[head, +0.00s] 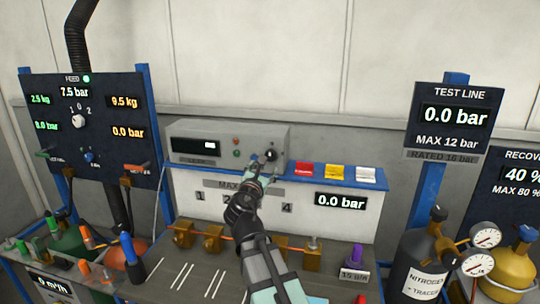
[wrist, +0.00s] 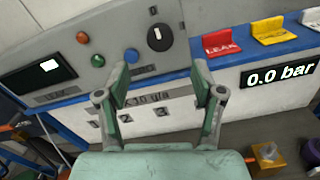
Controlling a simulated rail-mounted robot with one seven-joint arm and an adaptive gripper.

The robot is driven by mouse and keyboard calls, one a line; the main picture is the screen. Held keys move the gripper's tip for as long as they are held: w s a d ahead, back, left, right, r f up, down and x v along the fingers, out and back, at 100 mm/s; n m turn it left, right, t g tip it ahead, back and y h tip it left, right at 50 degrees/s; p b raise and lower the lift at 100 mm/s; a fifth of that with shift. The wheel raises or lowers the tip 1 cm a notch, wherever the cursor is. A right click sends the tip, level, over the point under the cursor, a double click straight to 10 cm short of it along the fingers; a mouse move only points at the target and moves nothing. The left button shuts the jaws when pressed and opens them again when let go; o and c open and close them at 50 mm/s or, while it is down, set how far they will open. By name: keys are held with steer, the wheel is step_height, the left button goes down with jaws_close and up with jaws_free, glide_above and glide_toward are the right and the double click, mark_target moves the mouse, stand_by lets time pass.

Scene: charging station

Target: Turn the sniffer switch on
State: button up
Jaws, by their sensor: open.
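The sniffer appears to be the grey box (head: 188,150) on the bench shelf, also in the wrist view (wrist: 120,22). Its front has a lit display (wrist: 45,72), a red button or lamp (wrist: 82,37), a green one (wrist: 98,60), a blue one (wrist: 131,55) and a black round switch (wrist: 158,38) with a white mark pointing up. A "0" shows above the switch; other lettering is too small to read. My gripper (head: 262,172) is open and empty in front of the box's lower right.
Red (head: 303,169), yellow (head: 335,172) and white (head: 365,174) tags stand on the blue shelf (head: 320,181) to the right. Brass valves (head: 213,238) line the bench below. A gauge panel (head: 100,165) stands left; a nitrogen cylinder (head: 420,262) stands right.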

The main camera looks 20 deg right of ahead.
mark_target(270, 156)
steer(key=p+x, duration=0.2)
steer(key=x, duration=0.8)
steer(key=shift+d, duration=0.1)
steer(key=shift+c, duration=0.3)
steer(key=c, duration=1.1)
